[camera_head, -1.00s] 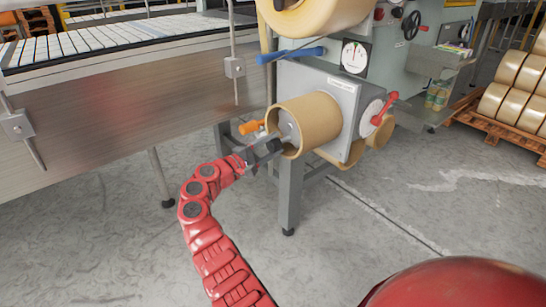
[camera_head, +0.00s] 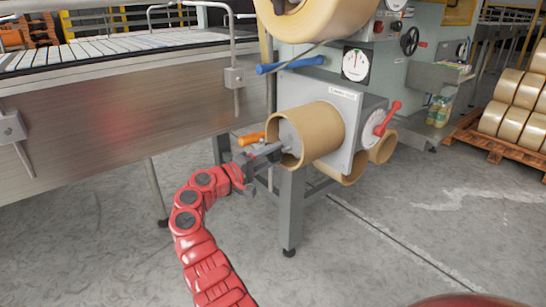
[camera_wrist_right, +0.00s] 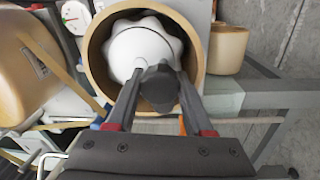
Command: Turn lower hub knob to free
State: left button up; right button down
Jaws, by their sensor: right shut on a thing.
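The lower hub (camera_head: 290,133) is a pale disc inside the tan cardboard core (camera_head: 322,126) on the grey machine box. In the right wrist view, the hub (camera_wrist_right: 142,47) is white and lobed, inside the round core (camera_wrist_right: 96,50). A dark grey knob (camera_wrist_right: 158,88) stands out at its front. My right gripper (camera_head: 270,151), on the red arm, reaches the core's open end from the left. Its two fingers (camera_wrist_right: 160,85) are shut on the knob, one on each side. The knob's marking cannot be read. My left gripper is not in view.
An orange handle (camera_head: 251,138) sits close beside my right gripper. A blue handle (camera_head: 290,64) and a larger tan roll (camera_head: 305,18) are above. A red lever (camera_head: 388,118) is on the box's right. A steel conveyor (camera_head: 110,120) fills the left. Floor in front is open.

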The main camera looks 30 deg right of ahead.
jog(key=shift+c, duration=1.5)
grip_release()
jog(key=shift+a, duration=0.1)
jog(key=s+a+f+p, duration=0.1)
jog(key=a+p, duration=0.1)
jog(key=a, duration=1.5)
jog(key=shift+s+f+p, duration=0.15)
jog(key=shift+f+p, duration=0.1)
jog(key=shift+p, duration=0.05)
